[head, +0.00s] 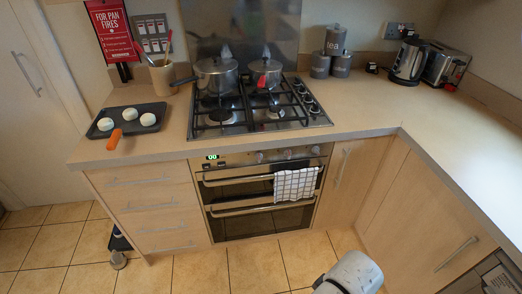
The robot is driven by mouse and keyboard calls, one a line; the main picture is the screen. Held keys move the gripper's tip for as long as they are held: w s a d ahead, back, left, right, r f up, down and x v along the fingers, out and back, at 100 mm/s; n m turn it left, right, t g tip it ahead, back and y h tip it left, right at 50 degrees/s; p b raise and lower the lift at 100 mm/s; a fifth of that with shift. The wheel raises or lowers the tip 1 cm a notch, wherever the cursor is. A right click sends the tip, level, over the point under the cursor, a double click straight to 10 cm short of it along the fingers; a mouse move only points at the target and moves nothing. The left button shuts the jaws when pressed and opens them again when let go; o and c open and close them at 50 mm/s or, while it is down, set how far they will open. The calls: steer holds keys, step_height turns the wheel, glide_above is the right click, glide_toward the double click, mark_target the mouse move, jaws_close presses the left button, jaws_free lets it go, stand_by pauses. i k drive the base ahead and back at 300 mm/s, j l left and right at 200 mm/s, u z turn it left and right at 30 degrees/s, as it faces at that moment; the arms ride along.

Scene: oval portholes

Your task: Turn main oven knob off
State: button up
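The built-in oven (262,196) stands under the worktop in the middle of the head view. Its control panel (238,159) has a lit green display (212,157) at the left and several small round knobs to the right, such as one knob (260,156) and another (315,150). The knobs are too small to read their settings or tell which is the main oven knob. A checked towel (295,184) hangs on the upper oven door handle. A pale rounded part of my arm shows at the bottom edge, right of the oven; my gripper is not in view.
Above the oven is a gas hob (235,122) with two pots (215,75) (265,73). A dark tray (125,120) lies on the left worktop. The right worktop (440,125) juts forward beside the oven. The tiled floor (255,265) before the oven is clear.

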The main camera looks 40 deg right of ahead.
mark_target(315, 149)
steer(key=j+z, duration=0.15)
steer(key=z, duration=0.9)
